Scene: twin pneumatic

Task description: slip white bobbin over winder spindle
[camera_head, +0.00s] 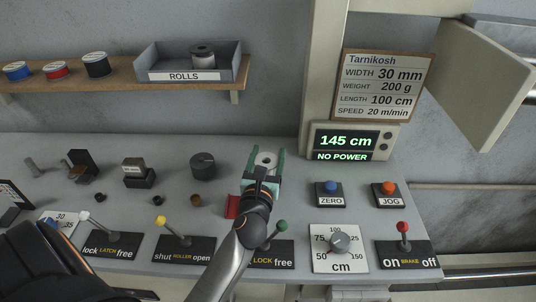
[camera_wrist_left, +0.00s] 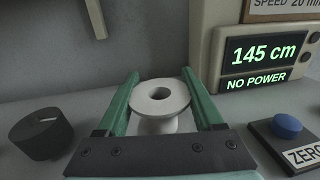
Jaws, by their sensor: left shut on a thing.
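The white bobbin (camera_head: 265,161) is upright, with the round hole in its top flange facing up. It also shows in the left wrist view (camera_wrist_left: 160,98), between two green fingers. My left gripper (camera_head: 264,166) is shut on the bobbin, with one finger on each side. I cannot tell whether the bobbin's base touches the bench. I cannot pick out the winder spindle for sure in either view. My right gripper is not in view.
The display (camera_head: 343,143) reads 145 cm, NO POWER. Blue ZERO (camera_head: 331,188) and orange JOG (camera_head: 389,188) buttons are at right. Levers and a cm dial (camera_head: 339,243) line the front. A ROLLS tray (camera_head: 163,77) is on the shelf.

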